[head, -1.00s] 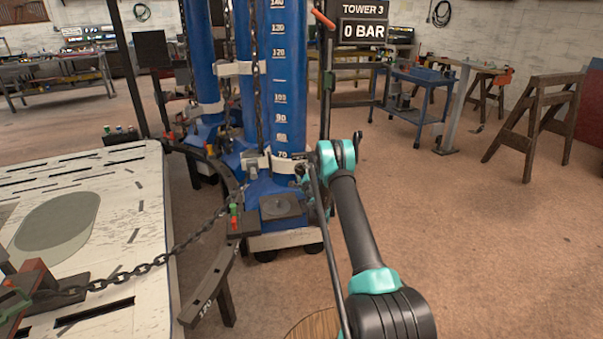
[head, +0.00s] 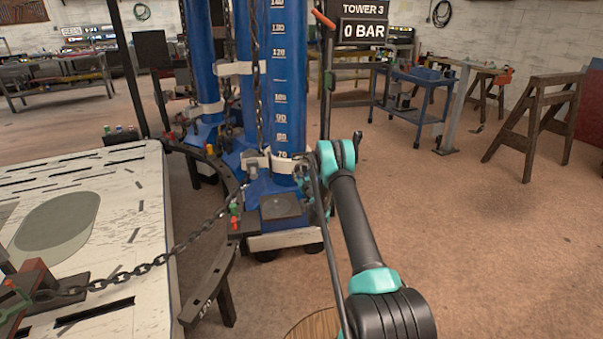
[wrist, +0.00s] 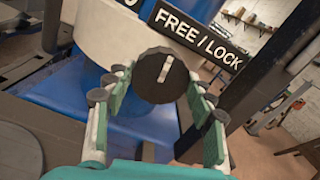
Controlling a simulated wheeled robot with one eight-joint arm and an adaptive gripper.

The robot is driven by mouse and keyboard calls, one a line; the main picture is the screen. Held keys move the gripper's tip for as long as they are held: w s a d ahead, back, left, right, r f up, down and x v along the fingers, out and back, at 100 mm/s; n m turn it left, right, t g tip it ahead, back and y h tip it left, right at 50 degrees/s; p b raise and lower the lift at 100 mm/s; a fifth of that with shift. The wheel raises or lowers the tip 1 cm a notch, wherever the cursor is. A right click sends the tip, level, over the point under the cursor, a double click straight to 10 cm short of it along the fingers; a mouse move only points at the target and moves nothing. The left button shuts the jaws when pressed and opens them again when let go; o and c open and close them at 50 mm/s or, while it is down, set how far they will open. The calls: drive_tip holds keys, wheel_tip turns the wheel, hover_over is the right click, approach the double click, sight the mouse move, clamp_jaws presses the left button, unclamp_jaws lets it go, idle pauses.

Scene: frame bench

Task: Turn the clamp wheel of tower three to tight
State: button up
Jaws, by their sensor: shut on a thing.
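The blue tower (head: 284,80) stands at the centre of the head view, with a scale of numbers on its side and a "TOWER 3" sign (head: 363,20) reading 0 BAR beside it. In the wrist view the dark round clamp wheel (wrist: 162,75) with a pale bar mark sits on a pale collar (wrist: 110,35), under a "FREE / LOCK" label (wrist: 196,32). My gripper (wrist: 160,88) has its teal fingers on both sides of the wheel and is shut on it. The pale mark stands nearly upright, leaning slightly right. In the head view my arm hides the wheel.
A chain (head: 150,265) runs from the tower's foot to a red and green clamp (head: 30,285) on the pale platform (head: 120,215) at left. A curved dark rail (head: 212,285) stands before the tower. Open floor (head: 480,250) lies at right, before a wooden trestle (head: 535,125).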

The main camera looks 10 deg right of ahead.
drive_tip(key=shift+m, duration=0.6)
drive_tip(key=o, duration=1.2)
drive_tip(key=shift+c, duration=0.2)
drive_tip(key=s, duration=0.7)
drive_tip(key=shift+s+d, duration=0.25)
drive_tip(key=shift+d, duration=0.15)
